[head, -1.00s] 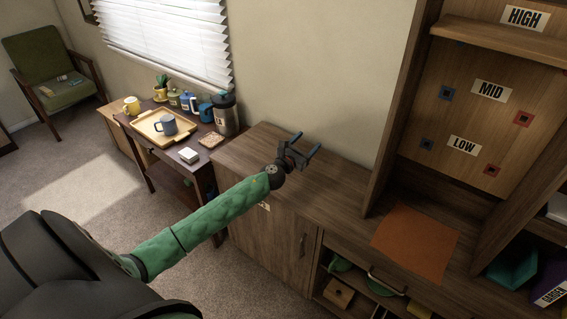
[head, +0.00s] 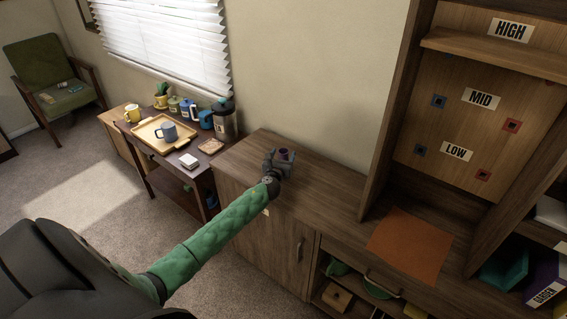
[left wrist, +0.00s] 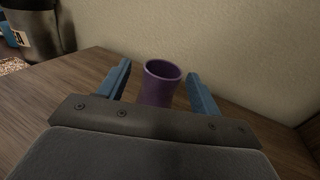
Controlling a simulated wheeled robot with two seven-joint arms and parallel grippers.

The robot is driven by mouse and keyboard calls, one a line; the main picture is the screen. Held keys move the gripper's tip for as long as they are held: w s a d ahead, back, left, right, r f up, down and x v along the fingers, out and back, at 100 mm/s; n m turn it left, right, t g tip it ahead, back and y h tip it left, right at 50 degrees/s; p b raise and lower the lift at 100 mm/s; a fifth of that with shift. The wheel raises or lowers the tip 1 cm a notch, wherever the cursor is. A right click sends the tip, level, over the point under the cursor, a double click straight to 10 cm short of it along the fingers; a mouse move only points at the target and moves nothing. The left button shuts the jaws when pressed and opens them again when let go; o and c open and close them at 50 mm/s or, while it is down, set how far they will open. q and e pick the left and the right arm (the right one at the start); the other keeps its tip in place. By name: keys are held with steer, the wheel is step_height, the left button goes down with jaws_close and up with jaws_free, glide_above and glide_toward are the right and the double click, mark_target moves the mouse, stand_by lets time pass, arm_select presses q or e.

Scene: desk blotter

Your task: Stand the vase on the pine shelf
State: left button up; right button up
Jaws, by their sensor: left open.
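The vase is a plain purple cylinder with an open top; it stands upright on the dark wooden cabinet top in the left wrist view (left wrist: 161,84). In the head view only its upper part (head: 286,154) shows at my left gripper (head: 283,156). My left gripper is open, with its blue fingers (left wrist: 158,74) one on each side of the vase; gaps show between them and it. The vase's base is hidden by the gripper body. The pine shelf (head: 490,56) is a light wooden board under the HIGH label in the hutch at right. My right gripper is not in view.
The hutch's dark side post (head: 397,120) stands between the vase and the shelf. MID and LOW labels with blue and red square sockets mark the back panel (head: 460,125). An orange mat (head: 410,245) lies below. A side table holds a tray (head: 160,134) and mugs.

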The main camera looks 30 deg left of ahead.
arm_select(q)
steer(key=shift+x, duration=1.4)
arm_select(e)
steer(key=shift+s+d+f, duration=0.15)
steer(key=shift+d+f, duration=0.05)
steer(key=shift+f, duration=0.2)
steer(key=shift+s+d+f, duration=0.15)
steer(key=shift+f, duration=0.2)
arm_select(q)
steer(key=c, duration=1.3)
jaws_close()
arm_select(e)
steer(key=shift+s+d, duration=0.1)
arm_select(q)
steer(key=shift+r, duration=0.1)
